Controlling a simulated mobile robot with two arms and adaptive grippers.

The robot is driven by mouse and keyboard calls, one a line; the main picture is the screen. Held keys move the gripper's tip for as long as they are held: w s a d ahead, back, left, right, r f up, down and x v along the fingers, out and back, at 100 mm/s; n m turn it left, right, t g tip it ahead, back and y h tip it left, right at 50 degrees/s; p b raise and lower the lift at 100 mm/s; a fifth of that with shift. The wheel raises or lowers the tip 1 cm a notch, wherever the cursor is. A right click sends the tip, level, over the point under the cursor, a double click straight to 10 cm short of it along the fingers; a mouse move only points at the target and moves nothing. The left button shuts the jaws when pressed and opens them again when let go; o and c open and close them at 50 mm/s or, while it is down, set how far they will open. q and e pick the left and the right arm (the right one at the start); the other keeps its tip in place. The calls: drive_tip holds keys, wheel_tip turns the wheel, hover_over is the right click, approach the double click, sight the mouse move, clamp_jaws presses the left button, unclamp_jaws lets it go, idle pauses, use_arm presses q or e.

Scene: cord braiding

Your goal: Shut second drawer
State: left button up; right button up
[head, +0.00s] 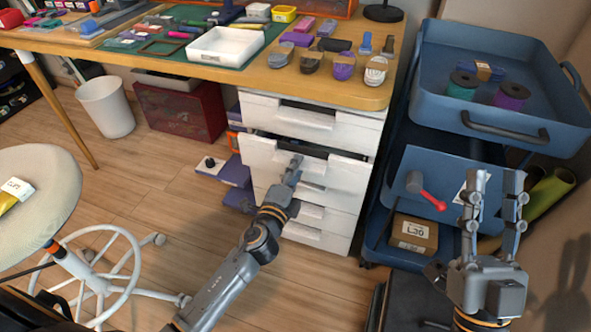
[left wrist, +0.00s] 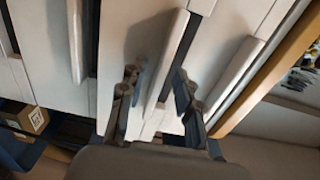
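A white drawer unit (head: 320,130) stands under the wooden table. Its second drawer (head: 260,153) is pulled out a little, with a dark gap along its top edge. My left gripper (head: 295,162) is at the front of this drawer. In the left wrist view my left gripper (left wrist: 157,80) is open, with one finger on each side of the second drawer's handle (left wrist: 166,58). I cannot tell whether the fingers touch the handle. My right gripper (head: 492,185) is open and empty, in front of the blue cart, away from the drawers.
The table (head: 250,82) holds a white tray (head: 225,46), shoes and small items. A blue cart (head: 500,135) with spools and a box stands close to the drawers' right. A stool (head: 40,190) is at the left. Purple items (head: 236,172) lie left of the drawers. The floor in front has free room.

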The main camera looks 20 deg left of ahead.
use_arm(q)
clamp_jaws()
drive_tip(key=shift+w, duration=0.1)
